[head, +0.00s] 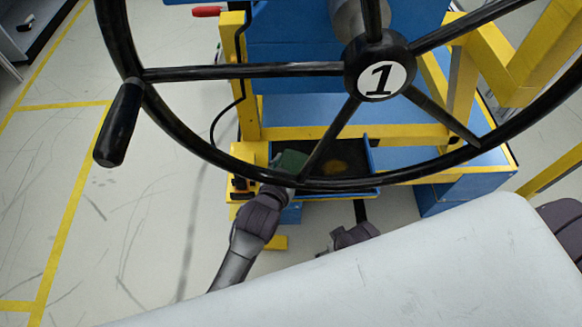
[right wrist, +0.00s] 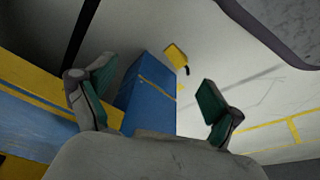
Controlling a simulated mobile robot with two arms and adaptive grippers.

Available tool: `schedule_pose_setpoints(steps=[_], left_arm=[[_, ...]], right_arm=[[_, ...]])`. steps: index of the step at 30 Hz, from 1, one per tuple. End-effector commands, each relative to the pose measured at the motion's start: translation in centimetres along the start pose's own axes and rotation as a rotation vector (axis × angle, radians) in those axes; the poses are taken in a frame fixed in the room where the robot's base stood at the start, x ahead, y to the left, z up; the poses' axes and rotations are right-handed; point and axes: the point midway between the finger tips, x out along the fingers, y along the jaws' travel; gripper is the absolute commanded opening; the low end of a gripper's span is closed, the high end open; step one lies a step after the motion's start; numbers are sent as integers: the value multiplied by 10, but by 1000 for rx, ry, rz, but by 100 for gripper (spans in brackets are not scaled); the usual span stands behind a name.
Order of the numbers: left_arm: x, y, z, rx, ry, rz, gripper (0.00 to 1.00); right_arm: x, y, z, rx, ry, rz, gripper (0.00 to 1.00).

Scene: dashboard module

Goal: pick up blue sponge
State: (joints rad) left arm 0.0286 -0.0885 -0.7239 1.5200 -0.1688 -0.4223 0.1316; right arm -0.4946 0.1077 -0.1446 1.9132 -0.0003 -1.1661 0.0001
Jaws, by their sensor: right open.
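I cannot make out a blue sponge for certain in either view. In the head view, a dark open tray (head: 372,180) with a blue rim sits below the wheel, with a brownish-yellow patch (head: 335,168) inside. My left gripper (head: 284,172) reaches over the tray's left end. A dark green patch (head: 292,160) shows at its tip; I cannot tell whether it is a finger pad or a held thing. My right gripper (head: 340,238) is low, in front of the tray. In the right wrist view its two green-padded fingers (right wrist: 155,98) are spread, with nothing between them.
A large black steering wheel (head: 380,68) with a knob handle (head: 118,122) hangs over the tray and partly hides it. Yellow frame bars (head: 510,65) and blue panels (head: 300,50) surround it. The pale floor (head: 150,200) at the left is clear.

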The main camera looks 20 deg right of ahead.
Motion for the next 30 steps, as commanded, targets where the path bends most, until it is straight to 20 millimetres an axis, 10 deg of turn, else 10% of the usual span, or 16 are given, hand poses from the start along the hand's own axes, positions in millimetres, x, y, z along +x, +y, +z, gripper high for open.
schedule_pose_setpoints(steps=[16,25,30], left_arm=[[-2,0,-3,0,-6,0,52],[-15,0,-36,1,-1,1,52],[-52,0,-16,0,-8,1,52]], right_arm=[[0,0,-2,0,10,-1,91],[37,-2,22,-4,-26,-3,91],[56,-3,37,-6,-39,-5,91]])
